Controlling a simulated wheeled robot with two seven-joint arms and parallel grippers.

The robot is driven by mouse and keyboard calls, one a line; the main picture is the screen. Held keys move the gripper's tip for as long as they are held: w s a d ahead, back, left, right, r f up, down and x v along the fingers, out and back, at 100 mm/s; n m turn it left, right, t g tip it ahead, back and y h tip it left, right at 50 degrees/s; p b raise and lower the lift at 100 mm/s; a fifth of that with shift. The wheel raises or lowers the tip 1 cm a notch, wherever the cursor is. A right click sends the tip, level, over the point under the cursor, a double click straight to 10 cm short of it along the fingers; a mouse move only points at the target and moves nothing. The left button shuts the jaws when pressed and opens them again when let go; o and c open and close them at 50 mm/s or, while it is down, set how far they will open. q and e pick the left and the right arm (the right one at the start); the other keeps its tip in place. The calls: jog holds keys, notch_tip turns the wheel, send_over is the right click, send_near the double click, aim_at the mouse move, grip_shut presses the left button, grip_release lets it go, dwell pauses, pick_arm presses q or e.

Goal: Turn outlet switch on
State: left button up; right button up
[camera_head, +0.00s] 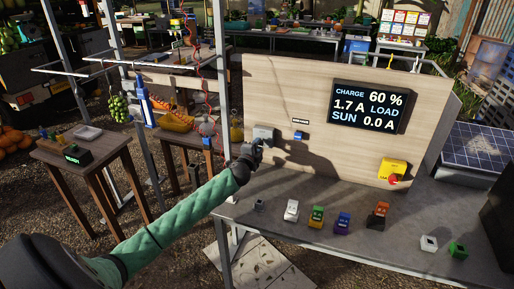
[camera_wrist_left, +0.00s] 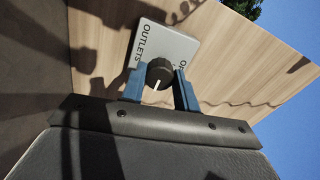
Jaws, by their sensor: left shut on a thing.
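The outlet switch is a grey plate lettered OUTLETS (camera_wrist_left: 176,47) with a round black knob (camera_wrist_left: 158,73) that has a white pointer line. In the head view the grey switch box (camera_head: 264,131) sits on the wooden panel, left of the display. My left gripper (camera_head: 258,143) reaches it from below; the same gripper's blue fingers (camera_wrist_left: 158,88) stand on either side of the knob and are shut on it. The plate's right lettering is partly hidden by the knob and a finger. My right gripper is in neither view.
The wooden panel (camera_head: 290,85) carries a display (camera_head: 369,106) reading CHARGE 60 %, LOAD 1.7 A, SUN 0.0 A. A yellow box with a red button (camera_head: 392,169) is at its lower right. Several small coloured blocks stand on the grey table (camera_head: 290,185).

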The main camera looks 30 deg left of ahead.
pick_arm(q)
jog(key=o, duration=0.9)
jog(key=shift+o, duration=0.3)
jog(key=shift+f, duration=0.1)
jog(key=shift+s, duration=0.25)
jog(key=shift+b+v, duration=0.55)
jog(key=shift+v, duration=0.45)
jog(key=shift+b+v, duration=0.75)
jog(key=shift+v, duration=1.9)
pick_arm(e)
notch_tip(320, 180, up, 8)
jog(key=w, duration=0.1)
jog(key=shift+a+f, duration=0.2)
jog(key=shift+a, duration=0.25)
pick_arm(q)
jog(key=shift+d, duration=0.1)
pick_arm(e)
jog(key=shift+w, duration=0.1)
